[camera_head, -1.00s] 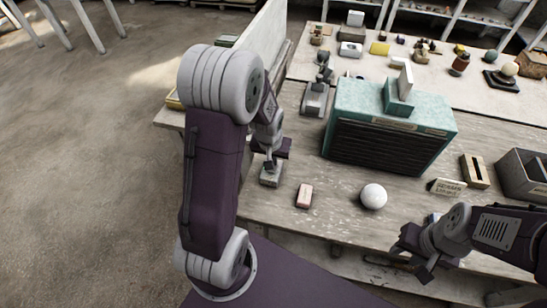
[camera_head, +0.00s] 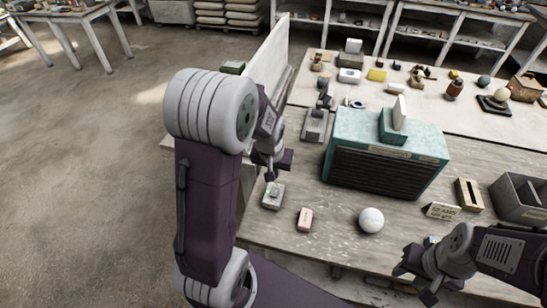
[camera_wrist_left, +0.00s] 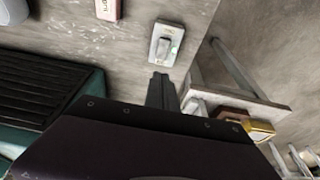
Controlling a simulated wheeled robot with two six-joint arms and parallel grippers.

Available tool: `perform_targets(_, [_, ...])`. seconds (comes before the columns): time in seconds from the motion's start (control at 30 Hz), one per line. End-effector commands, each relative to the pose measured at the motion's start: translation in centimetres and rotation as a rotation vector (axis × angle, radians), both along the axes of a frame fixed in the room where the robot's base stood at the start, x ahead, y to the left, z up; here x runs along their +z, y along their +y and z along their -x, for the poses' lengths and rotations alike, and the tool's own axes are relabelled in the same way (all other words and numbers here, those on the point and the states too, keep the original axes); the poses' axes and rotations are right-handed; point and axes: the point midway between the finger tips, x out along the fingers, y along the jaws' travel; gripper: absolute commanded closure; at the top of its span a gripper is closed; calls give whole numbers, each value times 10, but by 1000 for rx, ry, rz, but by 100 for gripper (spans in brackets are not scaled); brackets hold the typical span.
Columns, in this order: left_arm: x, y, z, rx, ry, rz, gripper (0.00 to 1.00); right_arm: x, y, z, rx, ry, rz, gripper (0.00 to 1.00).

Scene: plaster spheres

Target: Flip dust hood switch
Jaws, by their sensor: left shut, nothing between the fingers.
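The switch (camera_head: 272,196) is a small pale grey box on the workbench, with a raised lever and a small green spot on top. It also shows in the left wrist view (camera_wrist_left: 166,42), just beyond my fingertips. My left gripper (camera_head: 270,176) is shut and empty, just above the switch's far end, and appears clear of it. Its closed fingers show in the left wrist view (camera_wrist_left: 160,84). The teal dust hood (camera_head: 385,150), with a dark slatted front, stands to the right. My right gripper (camera_head: 414,279) is near the bench's front edge; its finger opening is unclear.
A pink block (camera_head: 305,219) lies right of the switch, and a white sphere (camera_head: 371,220) sits further right. A slotted wooden block (camera_head: 469,195) and a grey bin (camera_head: 521,201) stand at the right. An upright board (camera_head: 264,62) borders the bench's left side.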

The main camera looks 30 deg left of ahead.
Motion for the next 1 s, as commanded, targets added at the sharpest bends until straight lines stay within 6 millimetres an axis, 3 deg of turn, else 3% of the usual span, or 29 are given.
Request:
perform_targets(0.1, [28,0,1,0,-6,0,100,1,0,0,0,0,0,62])
perform_targets(0.33, [58,-1,5,-1,-2,-1,100,3,0,0,0,0,0,62])
perform_targets(0.9, [62,-1,6,-1,1,0,100,3,0,0,0,0,0,62])
perform_targets(0.97, [63,-7,4,-17,-3,0,100,3,0,0,0,0,0,62])
perform_targets(1.0, [65,-20,6,-52,-7,-1,100,3,0,0,0,0,0,62])
